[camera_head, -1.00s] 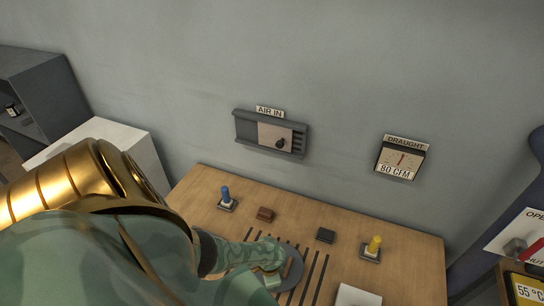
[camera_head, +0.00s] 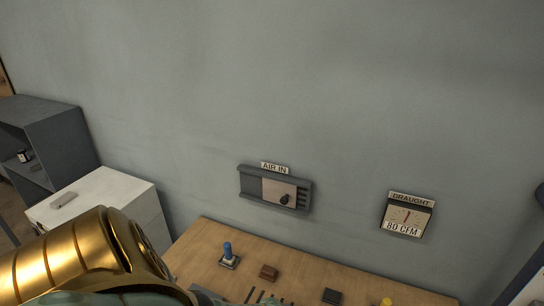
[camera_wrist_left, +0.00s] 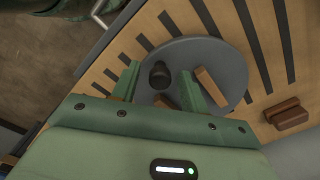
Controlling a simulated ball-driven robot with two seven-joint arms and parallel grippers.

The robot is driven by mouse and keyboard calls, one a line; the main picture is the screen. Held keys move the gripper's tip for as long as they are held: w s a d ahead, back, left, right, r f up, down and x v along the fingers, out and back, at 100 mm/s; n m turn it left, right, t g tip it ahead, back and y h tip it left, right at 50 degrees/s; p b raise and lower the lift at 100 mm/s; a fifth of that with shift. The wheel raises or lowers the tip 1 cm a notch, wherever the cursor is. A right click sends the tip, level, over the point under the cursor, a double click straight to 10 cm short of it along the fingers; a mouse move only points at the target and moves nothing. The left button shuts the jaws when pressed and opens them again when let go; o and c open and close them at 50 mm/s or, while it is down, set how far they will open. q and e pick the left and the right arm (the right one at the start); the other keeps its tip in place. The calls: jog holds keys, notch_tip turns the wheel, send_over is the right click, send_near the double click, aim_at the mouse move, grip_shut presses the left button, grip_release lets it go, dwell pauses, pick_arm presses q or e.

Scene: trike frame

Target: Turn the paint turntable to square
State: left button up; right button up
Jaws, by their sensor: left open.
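The paint turntable (camera_wrist_left: 222,62) is a round grey disc on the wooden bench in the left wrist view. A dark round knob (camera_wrist_left: 160,73) stands on it, and a tan bar (camera_wrist_left: 211,87) sits beside the knob. My left gripper (camera_wrist_left: 161,84) is open over the disc, its green fingers on either side of the knob; I cannot tell whether they touch it. The gripper body hides the disc's near part. In the head view the turntable and left gripper are out of frame. My right gripper is not in view.
The AIR IN vent (camera_head: 275,188) and DRAUGHT gauge (camera_head: 407,216) are on the wall. A white cabinet (camera_head: 110,194) stands left.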

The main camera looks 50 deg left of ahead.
pick_arm(q)
notch_tip(320, 180, up, 16)
jog(key=p, duration=0.7)
jog(key=shift+p, duration=0.35)
jog(key=shift+f, duration=0.15)
